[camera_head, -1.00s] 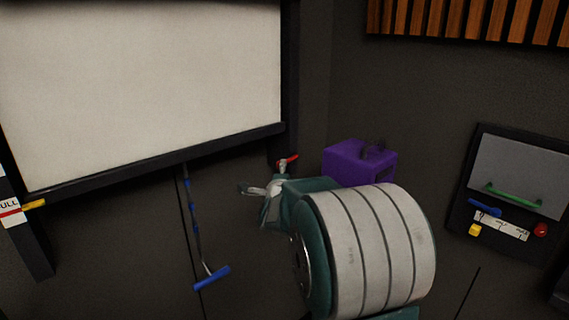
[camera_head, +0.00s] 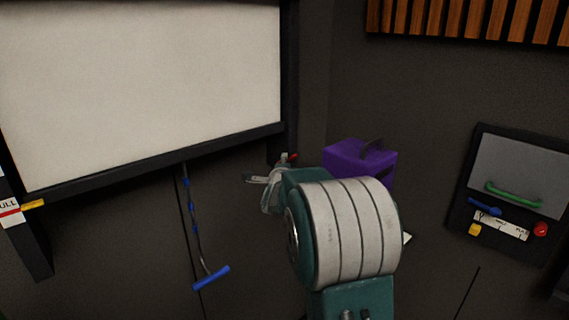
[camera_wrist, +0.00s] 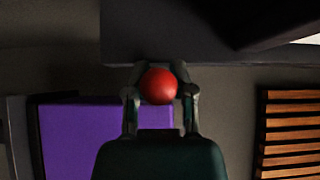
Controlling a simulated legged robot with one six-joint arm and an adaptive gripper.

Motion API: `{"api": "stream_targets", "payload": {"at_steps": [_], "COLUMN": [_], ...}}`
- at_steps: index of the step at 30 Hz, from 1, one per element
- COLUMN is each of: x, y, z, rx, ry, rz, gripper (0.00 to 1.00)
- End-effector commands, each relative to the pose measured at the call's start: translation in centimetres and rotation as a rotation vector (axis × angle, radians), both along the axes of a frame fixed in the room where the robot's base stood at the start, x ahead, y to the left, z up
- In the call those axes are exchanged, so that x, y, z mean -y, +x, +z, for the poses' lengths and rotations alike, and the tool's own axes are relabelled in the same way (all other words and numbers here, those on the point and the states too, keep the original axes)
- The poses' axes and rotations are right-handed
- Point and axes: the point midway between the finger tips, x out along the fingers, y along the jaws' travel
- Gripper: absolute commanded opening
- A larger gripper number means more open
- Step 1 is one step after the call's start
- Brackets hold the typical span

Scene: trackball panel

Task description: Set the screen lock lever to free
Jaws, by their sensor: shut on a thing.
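The white screen (camera_head: 150,80) hangs in a dark frame on the left. A red-tipped lever (camera_head: 293,158) is by the lower right corner of the frame, partly hidden behind my gripper. In the wrist view the red ball knob (camera_wrist: 158,86) sits between my two fingers. My gripper (camera_head: 258,180) is shut on this red knob; it also shows in the wrist view (camera_wrist: 159,90). The lever's shaft and any lock markings cannot be made out.
A purple box (camera_head: 350,166) stands behind my arm. A blue pull handle (camera_head: 211,278) hangs below the screen. A yellow lever (camera_head: 33,204) sits by a PULL label at left. A panel (camera_head: 515,185) with a green handle is at right. Wooden slats (camera_head: 470,20) are above.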

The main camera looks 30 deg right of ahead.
Motion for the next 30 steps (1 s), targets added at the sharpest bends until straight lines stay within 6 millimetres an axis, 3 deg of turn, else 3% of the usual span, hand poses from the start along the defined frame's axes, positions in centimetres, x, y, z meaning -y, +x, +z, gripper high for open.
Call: {"api": "stream_targets", "payload": {"at_steps": [8,30], "x": [0.0,0.9], "y": [0.0,0.0], "z": [-0.5,-3.0], "rx": [0.008,0.074], "ry": [-0.065,-0.552], "rz": [-0.001,0.0], "gripper": [0.0,0.0]}}
